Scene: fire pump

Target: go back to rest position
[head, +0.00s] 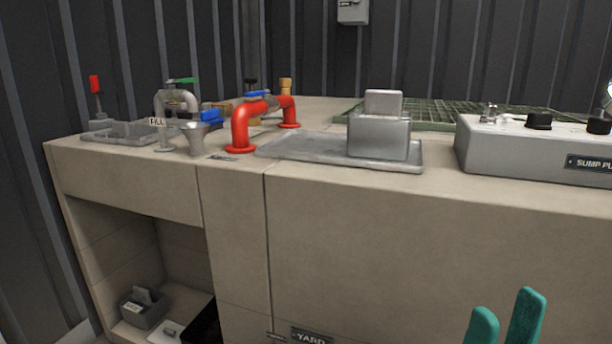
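My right gripper (507,303) shows at the bottom right as two teal fingertips. They stand apart with nothing visible between them, in front of the beige bench (420,240) and below its top. The rest of this gripper is out of frame. My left gripper is not in view.
On the bench top are a red pipe (241,127) with a blue handle, a grey funnel (196,140), a metal tray (300,148) holding a grey metal box (379,137), and a grey sump pump panel (540,148). An open recess at lower left holds a small grey bin (145,312).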

